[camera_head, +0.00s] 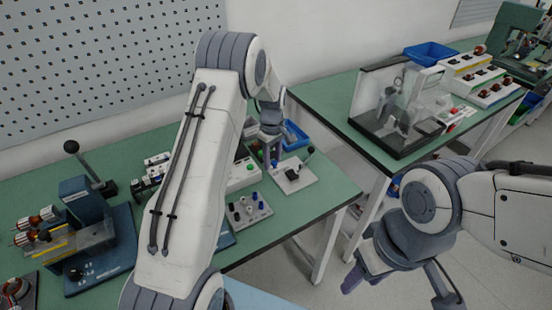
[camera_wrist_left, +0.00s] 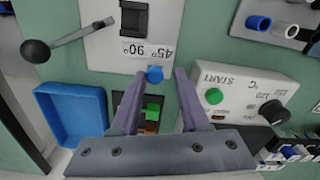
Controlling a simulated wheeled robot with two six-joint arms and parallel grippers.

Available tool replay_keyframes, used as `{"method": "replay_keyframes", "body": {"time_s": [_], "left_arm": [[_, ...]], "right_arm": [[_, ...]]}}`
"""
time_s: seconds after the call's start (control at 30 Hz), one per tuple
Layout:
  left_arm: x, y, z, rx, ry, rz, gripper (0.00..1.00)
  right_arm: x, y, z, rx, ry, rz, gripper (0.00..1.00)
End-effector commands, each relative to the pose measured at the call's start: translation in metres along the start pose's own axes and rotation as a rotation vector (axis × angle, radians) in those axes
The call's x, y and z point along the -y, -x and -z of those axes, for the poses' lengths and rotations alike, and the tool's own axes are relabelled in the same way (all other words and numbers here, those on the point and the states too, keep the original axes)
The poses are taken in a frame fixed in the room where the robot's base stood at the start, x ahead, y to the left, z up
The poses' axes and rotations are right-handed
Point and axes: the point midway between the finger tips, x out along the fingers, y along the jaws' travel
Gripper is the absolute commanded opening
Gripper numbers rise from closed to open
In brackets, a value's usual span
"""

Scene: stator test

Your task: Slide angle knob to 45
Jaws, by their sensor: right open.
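The angle device is a white plate (camera_head: 297,180) with a black block (camera_wrist_left: 133,18), a lever with a black ball (camera_wrist_left: 36,51), and printed marks 90° and 45°. In the left wrist view a blue knob (camera_wrist_left: 154,75) sits at the plate's edge beside the 45° mark. My left gripper (camera_wrist_left: 160,72) is open, its purple fingers on either side of the blue knob, which is closer to the left finger. Whether they touch is unclear. In the head view the left gripper (camera_head: 272,160) hangs beside the plate. My right gripper (camera_head: 398,284) is open and empty over the floor.
A white box marked START (camera_wrist_left: 240,97) with a green button and black dial stands right beside the left gripper. A blue tray (camera_wrist_left: 72,122) lies on its other side. A blue press (camera_head: 95,240) and grey knob panel (camera_head: 249,210) share the green table. A second table (camera_head: 325,105) stands behind.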

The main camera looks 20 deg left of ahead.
Motion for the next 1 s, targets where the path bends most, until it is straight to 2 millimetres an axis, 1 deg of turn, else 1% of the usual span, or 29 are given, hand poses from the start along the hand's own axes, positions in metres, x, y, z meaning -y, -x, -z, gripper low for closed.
{"method": "replay_keyframes", "body": {"time_s": [0.3,0.43,0.57,0.8,0.9,1.0], "left_arm": [[-0.004,0.0,-0.003,0.0,-0.004,-0.003,0.58],[-0.004,0.007,-0.003,-0.001,-0.003,-0.006,0.58],[-0.004,0.028,-0.002,-0.003,-0.002,-0.008,0.58],[-0.002,0.075,-0.001,-0.002,0.0,-0.006,0.58],[-0.002,0.09,-0.001,-0.002,0.0,-0.005,0.58],[-0.001,0.099,-0.001,-0.001,0.0,-0.003,0.58]], "right_arm": [[0.0,0.0,0.0,0.0,0.0,0.0,0.5],[0.0,-0.001,0.0,0.0,0.0,0.0,0.5],[0.0,-0.004,0.0,0.0,0.0,0.0,0.5],[-0.001,-0.008,0.0,0.0,0.0,0.0,0.5],[-0.001,-0.009,-0.001,0.0,0.0,0.0,0.5],[-0.001,-0.009,-0.001,0.0,0.0,0.0,0.5]]}}
